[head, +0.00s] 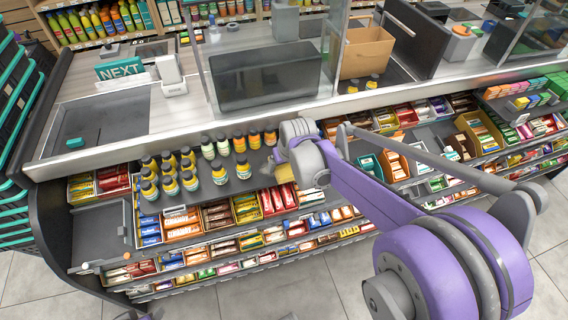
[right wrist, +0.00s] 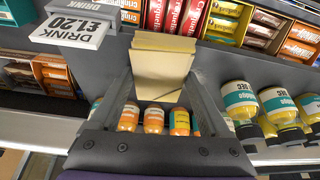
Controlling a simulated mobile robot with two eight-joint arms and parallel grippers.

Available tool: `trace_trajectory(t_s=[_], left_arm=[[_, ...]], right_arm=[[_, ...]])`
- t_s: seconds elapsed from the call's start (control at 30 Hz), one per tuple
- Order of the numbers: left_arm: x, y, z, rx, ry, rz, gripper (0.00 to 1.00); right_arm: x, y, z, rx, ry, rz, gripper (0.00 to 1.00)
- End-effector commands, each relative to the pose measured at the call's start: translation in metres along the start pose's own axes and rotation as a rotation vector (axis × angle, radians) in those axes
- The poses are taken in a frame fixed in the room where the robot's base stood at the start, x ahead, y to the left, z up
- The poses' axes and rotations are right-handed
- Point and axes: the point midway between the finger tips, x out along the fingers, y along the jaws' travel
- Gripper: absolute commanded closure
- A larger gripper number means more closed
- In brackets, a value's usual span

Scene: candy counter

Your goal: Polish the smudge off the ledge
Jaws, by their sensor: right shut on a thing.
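My right gripper (head: 284,158) reaches over the candy counter, beside the rows of bottles. It is shut on a pale yellow block (right wrist: 160,65), which shows between its two fingers in the right wrist view. In the head view the gripper and wrist hide most of the block. The counter's pale front ledge (head: 120,154) runs along above the candy shelves. I cannot make out a smudge on it; part of the front edge is behind my right arm. Whether the block touches any surface is unclear. My left gripper is not recognisable in view.
Several bottles (head: 242,167) stand on the dark shelf left of my gripper. Candy boxes (head: 246,208) fill the racks below. A price sign (right wrist: 75,28) is close by in the right wrist view.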

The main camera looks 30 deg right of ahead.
Motion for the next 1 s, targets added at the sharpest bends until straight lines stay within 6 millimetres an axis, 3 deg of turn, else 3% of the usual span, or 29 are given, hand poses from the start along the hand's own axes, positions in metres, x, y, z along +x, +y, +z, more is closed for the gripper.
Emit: trace_trajectory(t_s=[0.57, 1.0], left_arm=[[-0.001, 0.000, -0.001, 0.000, 0.001, 0.000, 0.50], [-0.001, 0.000, -0.001, 0.000, 0.000, 0.000, 0.50]], right_arm=[[0.006, -0.006, -0.023, -0.001, 0.002, 0.000, 0.64], [0.001, -0.001, -0.004, 0.000, 0.002, 0.000, 0.64]])
